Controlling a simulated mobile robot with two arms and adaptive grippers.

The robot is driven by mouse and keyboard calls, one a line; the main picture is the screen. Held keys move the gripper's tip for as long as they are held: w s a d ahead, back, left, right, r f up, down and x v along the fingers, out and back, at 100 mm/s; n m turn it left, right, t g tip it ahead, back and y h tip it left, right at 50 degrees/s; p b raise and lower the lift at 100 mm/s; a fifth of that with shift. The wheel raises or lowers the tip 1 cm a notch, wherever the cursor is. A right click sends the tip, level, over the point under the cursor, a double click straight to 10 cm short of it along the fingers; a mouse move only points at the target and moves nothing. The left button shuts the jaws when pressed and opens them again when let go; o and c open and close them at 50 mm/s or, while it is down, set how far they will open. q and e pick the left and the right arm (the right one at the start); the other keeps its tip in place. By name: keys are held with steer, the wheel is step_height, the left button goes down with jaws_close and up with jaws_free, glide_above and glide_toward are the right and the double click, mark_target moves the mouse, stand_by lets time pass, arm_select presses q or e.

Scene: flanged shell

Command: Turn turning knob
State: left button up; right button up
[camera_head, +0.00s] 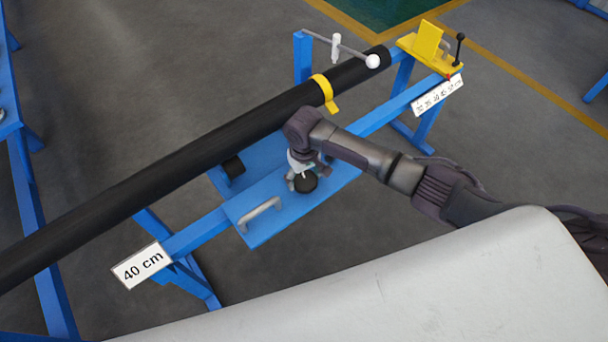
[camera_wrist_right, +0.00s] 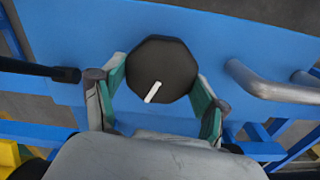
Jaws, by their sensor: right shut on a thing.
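The turning knob (camera_head: 306,182) is a black, faceted disc on the blue panel (camera_head: 262,226), in the middle of the head view. In the right wrist view the knob (camera_wrist_right: 163,68) shows from above, with a white pointer mark slanting to its lower left. My right gripper (camera_head: 303,178) reaches down over the knob. In the right wrist view my right gripper (camera_wrist_right: 160,85) has its green-padded fingers on both sides of the knob, shut on it. My left gripper is not in view.
A grey handle (camera_head: 260,213) stands on the panel beside the knob. A long black pipe (camera_head: 180,160) with a yellow band (camera_head: 325,92) lies behind. A "40 cm" sign (camera_head: 142,264) is at the left, and a yellow block (camera_head: 430,46) at the back right.

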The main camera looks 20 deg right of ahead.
mark_target(306, 178)
steer(key=m+p, duration=0.1)
steer(key=p, duration=0.1)
steer(key=m+p, duration=0.4)
steer(key=shift+s+r+p, duration=0.1)
steer(key=shift+r+p, duration=0.2)
steer(key=shift+p, duration=0.1)
steer(key=m+p, duration=0.2)
steer(key=m, duration=0.2)
steer(key=shift+f+p, duration=0.1)
steer(key=shift+p, duration=0.25)
steer(key=m+p, duration=0.2)
steer(key=m, duration=0.2)
steer(key=shift+d+f, duration=0.15)
steer(key=shift+m, duration=0.3)
steer(key=o, duration=1.2)
steer(key=shift+c, duration=0.2)
step_height(306, 178, up, 12)
